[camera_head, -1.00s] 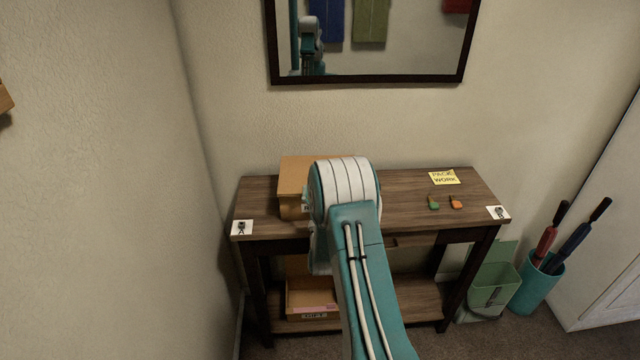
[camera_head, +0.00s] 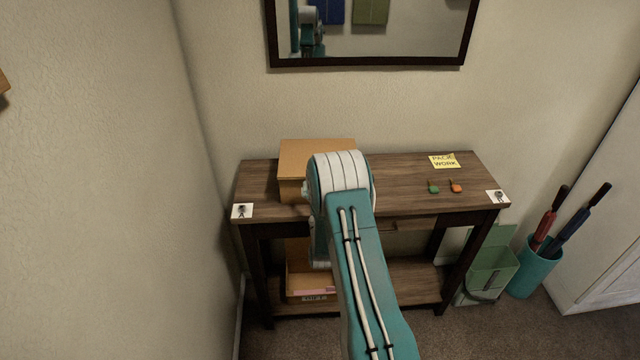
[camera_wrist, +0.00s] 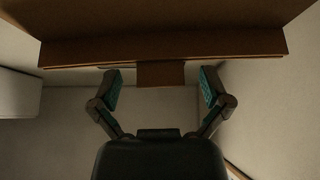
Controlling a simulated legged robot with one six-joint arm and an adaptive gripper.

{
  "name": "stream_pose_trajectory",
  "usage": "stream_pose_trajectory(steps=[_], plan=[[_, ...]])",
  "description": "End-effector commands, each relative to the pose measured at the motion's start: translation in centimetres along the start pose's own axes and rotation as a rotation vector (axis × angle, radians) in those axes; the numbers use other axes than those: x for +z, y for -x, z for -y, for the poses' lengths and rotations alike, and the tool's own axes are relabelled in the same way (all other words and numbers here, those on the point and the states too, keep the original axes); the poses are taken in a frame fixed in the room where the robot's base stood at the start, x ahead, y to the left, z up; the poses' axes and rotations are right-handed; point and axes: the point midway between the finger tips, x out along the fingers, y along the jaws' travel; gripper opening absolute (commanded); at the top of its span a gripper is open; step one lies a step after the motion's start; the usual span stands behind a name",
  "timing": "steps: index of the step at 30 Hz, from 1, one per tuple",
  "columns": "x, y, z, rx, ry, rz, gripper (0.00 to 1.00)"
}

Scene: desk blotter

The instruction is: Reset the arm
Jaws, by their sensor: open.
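My gripper (camera_wrist: 160,88) shows in the wrist view with its two fingers spread wide apart, open, with nothing between the pads. A brown wooden edge with a small tab (camera_wrist: 160,74) below it spans the top of that view, beyond the fingertips; I cannot tell whether it touches them. In the head view my teal and white arm reaches up in front of the table (camera_head: 410,170), and my gripper is hidden behind it. A cardboard box (camera_head: 310,155) stands on the table top, partly behind my arm.
A yellow note (camera_head: 444,161), a green item (camera_head: 433,187) and an orange item (camera_head: 456,187) lie on the table's right side. Another box (camera_head: 300,275) sits on the lower shelf. A green bin (camera_head: 492,272) and a teal umbrella holder (camera_head: 537,268) stand at right. A mirror (camera_head: 370,62) hangs above.

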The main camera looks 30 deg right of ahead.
Motion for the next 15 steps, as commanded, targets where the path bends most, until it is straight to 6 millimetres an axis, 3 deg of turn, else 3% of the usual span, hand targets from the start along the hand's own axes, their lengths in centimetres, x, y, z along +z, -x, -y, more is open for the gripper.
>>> stream_pose_trajectory(steps=[11,15], plan=[[-0.1,-0.2,0.1,-0.001,-0.001,0.003,0.97],[-1.2,-1.5,0.8,-0.009,-0.016,0.039,0.97]])
